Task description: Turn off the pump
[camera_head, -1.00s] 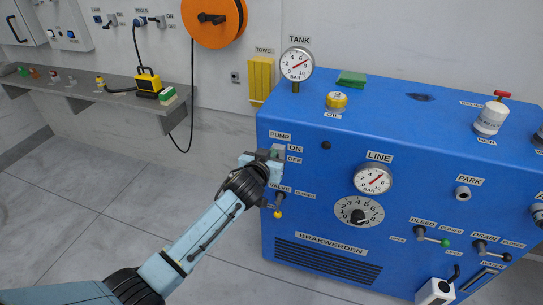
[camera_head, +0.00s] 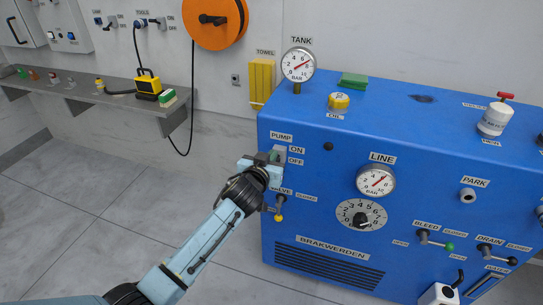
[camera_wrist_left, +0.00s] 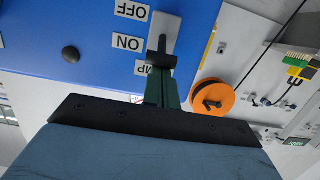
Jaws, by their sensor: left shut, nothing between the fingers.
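The pump switch (camera_head: 280,153) sits at the left end of the blue machine's front, beside the labels PUMP, ON and OFF. My left gripper (camera_head: 273,157) is shut and empty right at the switch and hides part of it. The left wrist view is upside down. There the closed dark green fingers (camera_wrist_left: 163,92) point at the black switch lever (camera_wrist_left: 162,58) on its grey plate (camera_wrist_left: 166,28). The lever appears nearer the ON label than the OFF label. The fingertips overlap the lever; I cannot tell whether they touch it. My right gripper is not in view.
The valve handle (camera_head: 279,216) with a yellow tip hangs just below my left gripper. The line gauge (camera_head: 376,180) and a white dial (camera_head: 361,215) are to the right. A shelf (camera_head: 95,90) runs along the wall at left. The floor in front is clear.

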